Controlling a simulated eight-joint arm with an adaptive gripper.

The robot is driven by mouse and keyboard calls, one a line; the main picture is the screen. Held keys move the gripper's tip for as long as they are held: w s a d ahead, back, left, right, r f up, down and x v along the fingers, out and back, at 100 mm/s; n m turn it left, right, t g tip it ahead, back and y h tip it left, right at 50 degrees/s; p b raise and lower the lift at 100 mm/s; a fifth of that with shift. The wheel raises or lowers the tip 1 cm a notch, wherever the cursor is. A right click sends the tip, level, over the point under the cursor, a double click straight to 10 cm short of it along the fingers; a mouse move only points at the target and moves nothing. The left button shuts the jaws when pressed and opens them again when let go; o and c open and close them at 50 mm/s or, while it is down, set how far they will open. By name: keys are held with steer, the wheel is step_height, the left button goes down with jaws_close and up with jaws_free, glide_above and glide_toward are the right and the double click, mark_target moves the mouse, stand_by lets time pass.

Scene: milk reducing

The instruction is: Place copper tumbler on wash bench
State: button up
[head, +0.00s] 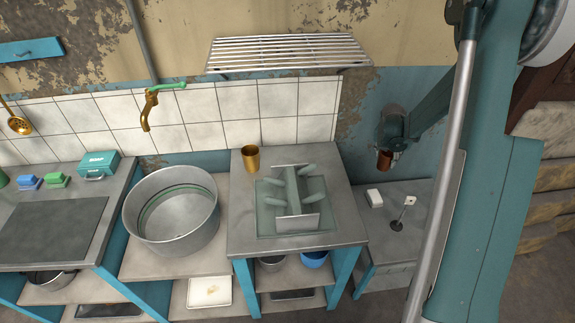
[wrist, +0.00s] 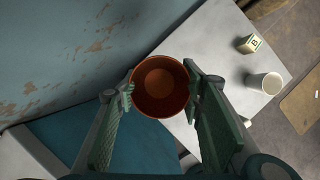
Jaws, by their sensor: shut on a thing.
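The copper tumbler (wrist: 160,103) is between the two fingers of my gripper (wrist: 160,82) in the wrist view. Its round mouth faces the camera and it looks empty inside. In the head view my gripper (head: 388,148) is shut on the tumbler (head: 384,161). It holds the tumbler in the air near the blue wall, right of the middle bench and above the low grey table. I cannot tell for sure which bench is the wash bench; the bench with the large round metal tub (head: 172,215) stands left of the middle bench (head: 345,222).
The middle bench carries a brass-coloured cup (head: 250,160) and a dish rack (head: 293,205). The low grey table (head: 420,190) holds a white block (head: 374,198) and small items. In the wrist view, a white cup (wrist: 264,86) and a lettered block (wrist: 249,43) stand on a pale surface.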

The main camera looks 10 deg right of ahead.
steer(key=s+a+r+n+p, duration=0.1)
steer(key=s+a+r, duration=0.2)
steer(key=a, duration=0.6)
steer(key=s+a+r+n+y+p, duration=0.1)
steer(key=s+a+r+p, duration=0.1)
steer(key=a+r, duration=0.3)
steer(key=s+a+r+n+p, duration=0.2)
steer(key=s+a+r, duration=0.1)
steer(key=a, duration=1)
steer(key=shift+s+a+r+t, duration=0.35)
steer(key=shift+r+t, duration=0.05)
steer(key=w+a, duration=0.3)
steer(key=a, duration=0.4)
steer(key=w+a, duration=0.3)
steer(key=a, duration=0.5)
steer(key=shift+w+a+b, duration=0.2)
steer(key=shift+b, duration=0.2)
steer(key=shift+a, duration=0.1)
steer(key=shift+w+a+f+b, duration=0.15)
steer(key=shift+a+f+b, duration=0.1)
steer(key=shift+f, duration=0.65)
steer(key=shift+w+a+f+b, duration=0.15)
steer(key=shift+a+f, duration=0.1)
steer(key=shift+f, duration=0.6)
